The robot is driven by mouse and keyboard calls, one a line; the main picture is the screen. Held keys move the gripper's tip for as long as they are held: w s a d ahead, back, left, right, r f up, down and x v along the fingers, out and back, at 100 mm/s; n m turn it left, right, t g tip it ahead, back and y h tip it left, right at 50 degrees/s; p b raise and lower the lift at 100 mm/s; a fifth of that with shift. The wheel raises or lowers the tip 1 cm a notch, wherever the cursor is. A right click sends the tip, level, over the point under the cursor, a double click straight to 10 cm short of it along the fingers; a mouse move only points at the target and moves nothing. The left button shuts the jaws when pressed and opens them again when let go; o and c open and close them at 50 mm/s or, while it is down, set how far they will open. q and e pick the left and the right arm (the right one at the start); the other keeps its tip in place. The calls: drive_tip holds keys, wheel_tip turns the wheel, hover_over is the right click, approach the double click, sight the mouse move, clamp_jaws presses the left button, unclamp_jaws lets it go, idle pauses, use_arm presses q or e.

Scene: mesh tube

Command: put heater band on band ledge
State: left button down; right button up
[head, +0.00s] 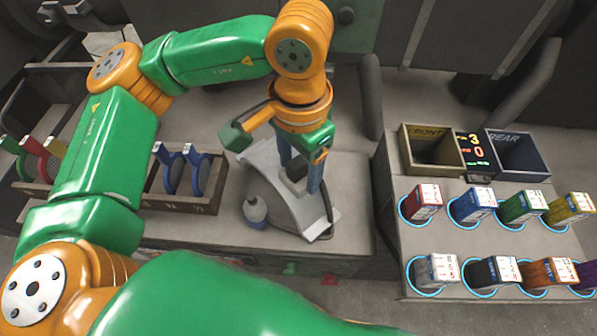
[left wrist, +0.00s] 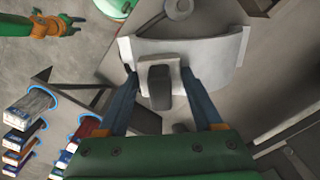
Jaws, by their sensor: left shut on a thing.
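The heater band appears to be the pale grey curved plate (head: 285,207) with a raised block on it. It also shows in the left wrist view (left wrist: 215,52). My left gripper (head: 299,180) points down, its two blue fingers shut on the block (left wrist: 158,82). In the left wrist view, the fingers (left wrist: 160,75) lie on both sides of the block. The band is over the grey bench, and I cannot tell whether it touches it. I cannot make out a band ledge for certain. A green and orange arm end, likely my right one, shows small at the left wrist view's top left.
A wooden rack (head: 185,202) holds blue-handled tools to the left. On the right, a grey table (head: 395,240) carries several coloured boxes in blue rings and FRONT (head: 430,150) and REAR (head: 520,155) bins.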

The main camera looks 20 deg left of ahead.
use_arm(q)
drive_tip(key=shift+d+f, duration=0.15)
drive_tip(key=shift+f, duration=0.85)
drive_tip(key=shift+f, duration=0.1)
drive_tip(key=shift+c, duration=0.9)
unclamp_jaws()
drive_tip(key=shift+o, duration=0.7)
drive_tip(key=shift+s, duration=0.1)
